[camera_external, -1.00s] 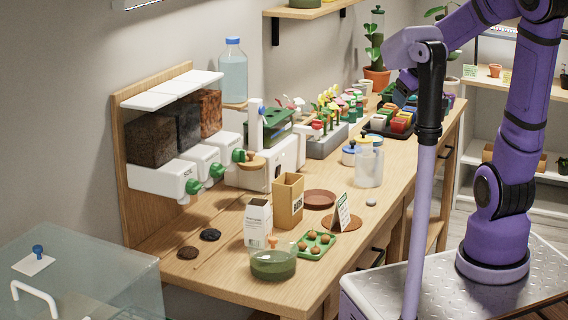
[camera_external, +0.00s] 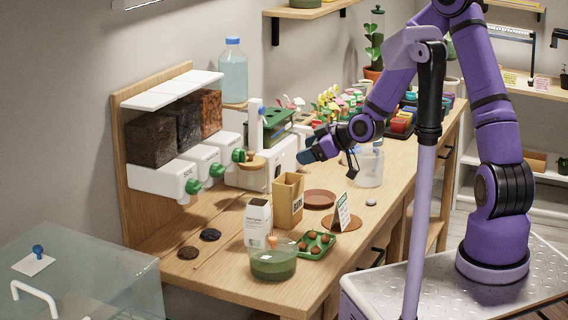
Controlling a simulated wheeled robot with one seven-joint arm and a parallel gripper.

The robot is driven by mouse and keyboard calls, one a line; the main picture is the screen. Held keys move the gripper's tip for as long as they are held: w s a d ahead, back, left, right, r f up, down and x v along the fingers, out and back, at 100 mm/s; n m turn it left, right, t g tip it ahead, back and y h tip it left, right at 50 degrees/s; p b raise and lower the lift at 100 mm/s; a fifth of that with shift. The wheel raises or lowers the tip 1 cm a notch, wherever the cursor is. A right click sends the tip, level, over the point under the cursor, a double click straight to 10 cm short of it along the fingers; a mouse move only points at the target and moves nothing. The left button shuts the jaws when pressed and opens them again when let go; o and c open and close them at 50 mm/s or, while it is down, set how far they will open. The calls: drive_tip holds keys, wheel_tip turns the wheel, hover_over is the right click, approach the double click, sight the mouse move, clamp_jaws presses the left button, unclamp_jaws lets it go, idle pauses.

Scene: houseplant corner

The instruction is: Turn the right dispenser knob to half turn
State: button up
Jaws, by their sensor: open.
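Three dispensers with white bodies stand in a row on a wooden backboard at the left of the bench. Their clear bins hold dark soil, a black-grey fill and a red-brown fill. The right dispenser knob (camera_external: 238,156) is green and sits on the front of the right dispenser (camera_external: 228,143), below the red-brown bin (camera_external: 210,112). My gripper (camera_external: 305,158) is to the right of that knob, apart from it, above the bench and pointing left. It is open and empty. The knob's exact turn angle is too small to tell.
A wooden round piece (camera_external: 253,163) is close by the right knob.

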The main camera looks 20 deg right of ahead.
sight(245, 157)
drive_tip(key=a+f+y, duration=0.1)
drive_tip(key=a, duration=0.1)
drive_tip(key=a+f+t+y, duration=0.1)
drive_tip(key=a+f+y, duration=0.1)
drive_tip(key=a, duration=0.1)
drive_tip(key=shift+w+a+m+t, duration=0.3)
drive_tip(key=shift+a+m+t, duration=0.05)
drive_tip(key=shift+m+t, duration=0.05)
drive_tip(key=w+a, duration=0.2)
drive_tip(key=a, duration=0.1)
drive_tip(key=w+a+m+t, duration=0.1)
drive_tip(key=w+a, duration=0.2)
drive_tip(key=w+a+t+y, duration=0.1)
drive_tip(key=w+a, duration=0.2)
drive_tip(key=shift+a+f+m, duration=0.1)
drive_tip(key=shift+a+m, duration=0.1)
drive_tip(key=shift+m, duration=0.2)
drive_tip(key=c, duration=0.9)
